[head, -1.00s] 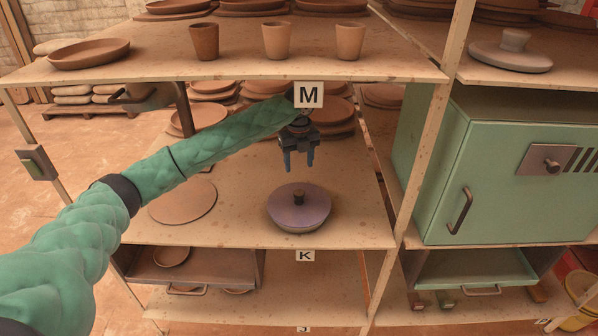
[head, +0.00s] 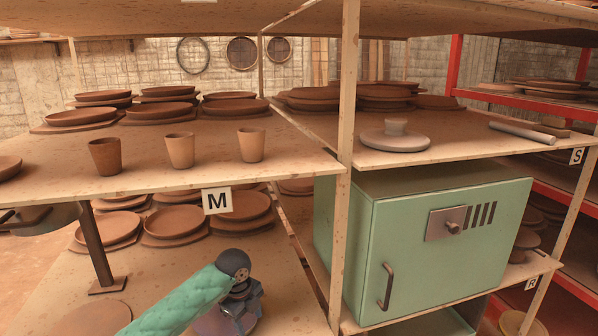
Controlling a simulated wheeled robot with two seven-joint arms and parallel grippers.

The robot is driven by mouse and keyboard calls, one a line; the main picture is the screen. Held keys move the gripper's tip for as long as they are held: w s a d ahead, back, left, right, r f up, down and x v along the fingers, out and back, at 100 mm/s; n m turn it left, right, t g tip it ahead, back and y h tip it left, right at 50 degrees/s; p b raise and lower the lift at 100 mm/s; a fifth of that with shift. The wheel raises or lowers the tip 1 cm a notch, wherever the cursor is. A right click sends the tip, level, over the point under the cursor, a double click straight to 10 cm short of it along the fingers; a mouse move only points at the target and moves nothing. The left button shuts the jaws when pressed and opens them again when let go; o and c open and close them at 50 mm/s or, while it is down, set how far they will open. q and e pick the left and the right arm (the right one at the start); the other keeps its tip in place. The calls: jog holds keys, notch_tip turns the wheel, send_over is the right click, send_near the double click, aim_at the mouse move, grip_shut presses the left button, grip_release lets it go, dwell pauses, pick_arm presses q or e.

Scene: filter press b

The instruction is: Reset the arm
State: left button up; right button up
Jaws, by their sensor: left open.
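My left arm comes in from the bottom in its green padded sleeve. My left gripper (head: 238,318) is at the bottom of the head view, over the shelf below the M label. It points down and its fingertips are hard to make out near the lower edge. A purple-grey lidded dish (head: 212,325) shows partly behind the gripper, mostly hidden by it. I cannot tell whether they touch. I see nothing held in the jaws. My right gripper is not in view.
Three clay cups (head: 180,150) stand along the edge of the upper shelf (head: 60,180). A wooden post (head: 343,200) stands right of the arm. A green cabinet (head: 440,250) stands beyond it. A grey lidded piece (head: 394,138) and a rod (head: 522,132) lie above the cabinet.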

pick_arm(q)
jog(key=s+d+f+n+t+h, duration=0.1)
jog(key=s+d+f+n, duration=0.1)
jog(key=s+f+n, duration=0.5)
jog(key=s+d+f+n+t+h, duration=0.1)
jog(key=s+d+f+n, duration=0.15)
jog(key=s, duration=0.75)
jog(key=s+a+f+n+y, duration=0.1)
jog(key=s+a+n+y, duration=0.1)
jog(key=s+a+n, duration=0.7)
jog(key=s+a+f+n+y, duration=0.1)
jog(key=s+a+f+n, duration=0.2)
jog(key=s, duration=0.9)
notch_tip(320, 180, down, 25)
jog(key=w+d+n+b, duration=0.1)
jog(key=w+d, duration=0.1)
jog(key=s+f, duration=0.4)
jog(key=f, duration=0.8)
jog(key=s+f+g+b, duration=0.1)
jog(key=s+f, duration=0.3)
jog(key=f, duration=0.8)
jog(key=shift+s+f+b, duration=0.25)
jog(key=shift+f+b, duration=0.05)
jog(key=shift+f, duration=0.1)
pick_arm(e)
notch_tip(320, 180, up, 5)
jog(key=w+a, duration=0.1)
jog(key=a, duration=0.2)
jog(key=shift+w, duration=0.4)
